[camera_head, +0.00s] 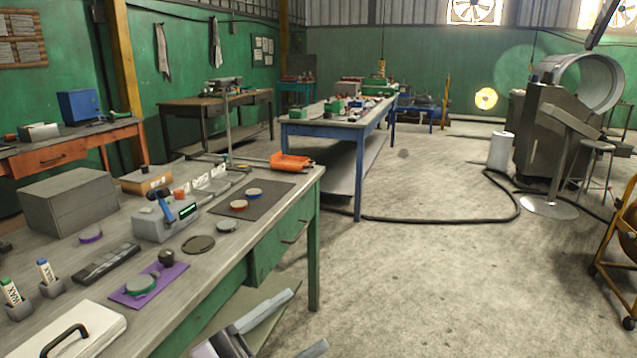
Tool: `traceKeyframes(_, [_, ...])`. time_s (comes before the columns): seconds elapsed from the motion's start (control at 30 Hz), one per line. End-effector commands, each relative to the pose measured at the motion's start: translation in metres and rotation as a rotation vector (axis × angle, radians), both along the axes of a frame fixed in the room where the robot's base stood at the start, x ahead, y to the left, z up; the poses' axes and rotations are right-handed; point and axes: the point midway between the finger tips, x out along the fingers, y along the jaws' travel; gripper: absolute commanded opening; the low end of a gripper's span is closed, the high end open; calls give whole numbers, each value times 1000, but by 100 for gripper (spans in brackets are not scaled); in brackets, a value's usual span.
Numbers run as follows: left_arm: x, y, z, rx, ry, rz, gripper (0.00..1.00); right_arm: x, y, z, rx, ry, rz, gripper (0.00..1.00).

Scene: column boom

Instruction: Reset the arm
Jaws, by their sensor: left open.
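My left gripper (308,318) shows at the bottom of the head view, left of centre. Its arm comes in from the lower left, and only the grey end part shows. The two light grey fingers are spread apart with nothing between them, so it is open and empty. It appears beside the front of the green workbench (283,240), in front of its lower shelf. The frame's bottom edge cuts off the rest of the arm. My right gripper is not in view.
The workbench top holds a grey box (68,203), a small device with a display (166,218), a purple mat (150,286) and an orange tool (291,162). A blue table (340,131) stands behind. A black hose (440,220) crosses the floor. The concrete floor (440,290) at right centre is clear.

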Motion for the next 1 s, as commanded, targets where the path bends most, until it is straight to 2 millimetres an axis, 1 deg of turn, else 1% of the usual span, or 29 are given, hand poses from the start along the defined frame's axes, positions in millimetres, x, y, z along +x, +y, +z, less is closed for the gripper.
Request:
traceKeyframes(0.03, [8,12,-14,-45,96,80,64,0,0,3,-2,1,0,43])
traceKeyframes(0.07, [12,20,-23,-65,147,129,64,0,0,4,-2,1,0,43])
traceKeyframes(0.13, [21,40,-48,-103,274,242,64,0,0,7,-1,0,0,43])
traceKeyframes(0.17, [23,48,-61,-114,331,288,64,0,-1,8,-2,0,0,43])
traceKeyframes(0.2, [24,60,-79,-124,410,350,64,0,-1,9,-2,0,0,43])
traceKeyframes(0.27, [23,77,-109,-131,531,441,64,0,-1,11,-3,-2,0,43])
traceKeyframes(0.3, [19,89,-131,-128,613,498,64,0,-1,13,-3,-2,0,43])
traceKeyframes(0.37, [8,105,-164,-119,742,579,64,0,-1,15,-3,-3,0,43])
traceKeyframes(0.4, [-2,115,-187,-107,827,629,64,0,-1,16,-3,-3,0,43])
traceKeyframes(0.47, [-20,130,-219,-85,954,695,64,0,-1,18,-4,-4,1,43])
traceKeyframes(0.5, [-34,138,-239,-68,1033,732,64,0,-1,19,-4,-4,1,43])
traceKeyframes(0.57, [-56,148,-265,-42,1142,777,64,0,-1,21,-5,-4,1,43])
traceKeyframes(0.6, [-70,153,-279,-23,1204,799,64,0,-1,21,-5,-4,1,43])
traceKeyframes(0.7, [-98,162,-304,11,1323,835,64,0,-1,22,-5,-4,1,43])
traceKeyframes(0.8, [-114,166,-317,33,1386,851,64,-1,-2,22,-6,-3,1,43])
traceKeyframes(0.9, [-119,168,-321,39,1406,856,64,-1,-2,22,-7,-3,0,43])
traceKeyframes(1.0, [-119,168,-321,39,1406,856,64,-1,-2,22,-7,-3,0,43])
